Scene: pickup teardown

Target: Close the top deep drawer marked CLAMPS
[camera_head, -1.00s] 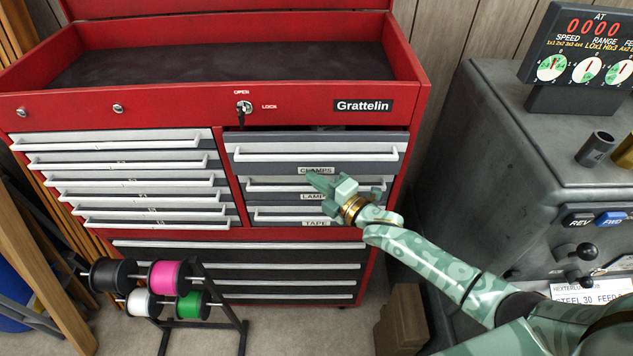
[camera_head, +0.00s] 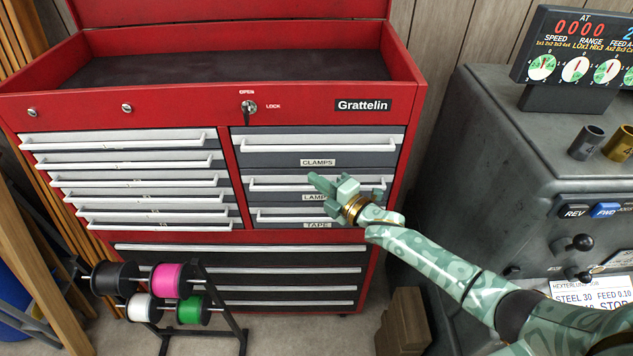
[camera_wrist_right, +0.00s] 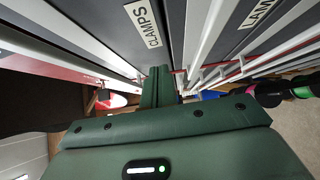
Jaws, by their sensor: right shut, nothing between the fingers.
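The CLAMPS drawer (camera_head: 285,158) is the top drawer of the right column in the red tool chest. Its grey front looks flush with the chest frame, and no gap shows above it. Its long pale handle runs across the upper front. In the right wrist view the CLAMPS label (camera_wrist_right: 142,24) is close above the fingers. My right gripper (camera_head: 318,182) is shut and empty, just below the CLAMPS label and in front of the LAMP drawer (camera_head: 262,184). Its closed fingers also show in the right wrist view (camera_wrist_right: 157,84). I cannot tell whether they touch a front. My left gripper is not in view.
The TAPE drawer (camera_head: 275,216) is below the LAMP drawer. A rack with several spools (camera_head: 172,281) stands in front of the chest at lower left. A grey machine (camera_head: 510,170) stands to the right. A brown block (camera_head: 403,322) is on the floor between them.

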